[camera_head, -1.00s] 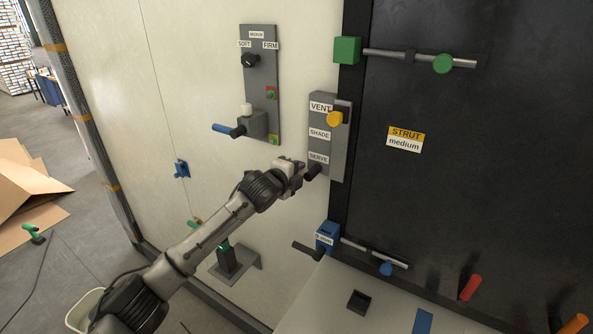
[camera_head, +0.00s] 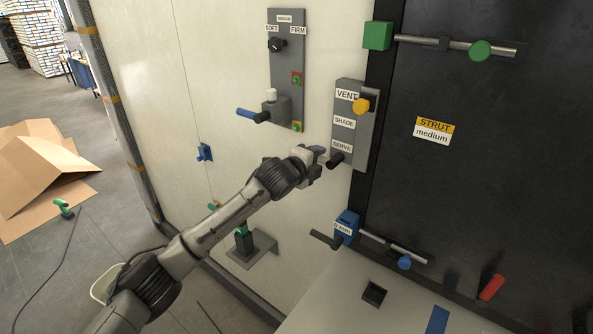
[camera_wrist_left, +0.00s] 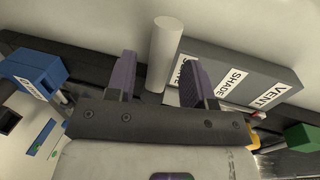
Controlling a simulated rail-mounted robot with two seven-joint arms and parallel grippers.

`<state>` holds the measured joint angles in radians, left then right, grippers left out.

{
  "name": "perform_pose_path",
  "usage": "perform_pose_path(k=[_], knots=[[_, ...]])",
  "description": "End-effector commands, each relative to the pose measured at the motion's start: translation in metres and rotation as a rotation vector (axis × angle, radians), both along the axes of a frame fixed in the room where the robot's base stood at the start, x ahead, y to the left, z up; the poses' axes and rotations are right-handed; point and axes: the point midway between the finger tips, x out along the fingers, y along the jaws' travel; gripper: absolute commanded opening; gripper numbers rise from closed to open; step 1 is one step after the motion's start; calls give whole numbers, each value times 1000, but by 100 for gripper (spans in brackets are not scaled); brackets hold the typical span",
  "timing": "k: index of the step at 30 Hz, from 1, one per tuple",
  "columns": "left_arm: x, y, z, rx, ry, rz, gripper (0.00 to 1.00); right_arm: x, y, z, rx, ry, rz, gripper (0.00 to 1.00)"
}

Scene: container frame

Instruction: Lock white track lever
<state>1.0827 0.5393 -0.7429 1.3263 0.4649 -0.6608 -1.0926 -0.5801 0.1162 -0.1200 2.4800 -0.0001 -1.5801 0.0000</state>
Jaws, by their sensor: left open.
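The wall panel (camera_head: 352,135) reads VENT, SHADE and SERVE from top to bottom. A yellow knob (camera_head: 361,106) sits beside VENT, and a short dark-looking handle (camera_head: 336,159) sticks out by SERVE. My left gripper (camera_head: 321,153) is just left of that handle, with its fingers open. In the left wrist view, a pale grey cylinder (camera_wrist_left: 164,45) stands between the spread fingers of the gripper (camera_wrist_left: 160,72), apparently the same handle. Whether the fingers touch it I cannot tell. The right finger partly hides the SERVE label. No clearly white lever shows on this panel.
Left of it, a grey panel (camera_head: 287,65) carries a dial, a white knob (camera_head: 270,93) and a blue-tipped lever (camera_head: 247,113). Below right is a blue latch block (camera_head: 346,226) with a rod. A green block (camera_head: 377,35) and rod are above on the dark door (camera_head: 500,150).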

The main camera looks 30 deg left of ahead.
Motion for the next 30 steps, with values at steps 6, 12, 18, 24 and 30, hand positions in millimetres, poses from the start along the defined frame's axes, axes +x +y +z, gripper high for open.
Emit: perform_pose_path(k=[6, 12, 18, 24, 30], knots=[[-36, 7, 4, 4, -4, 0, 48, 0, 0, -14, 1, 0, -1, 43], [-70, 13, 11, 3, -4, 0, 48, 0, 0, -25, 1, 0, -1, 43], [-97, 17, 18, 2, -3, -1, 48, 0, -1, -32, -2, 0, 1, 43], [-112, 19, 22, 2, -2, 0, 48, 0, -2, -35, -8, 0, 6, 43], [-117, 21, 23, 1, -1, 1, 48, 0, -2, -36, -8, 0, 6, 43]])
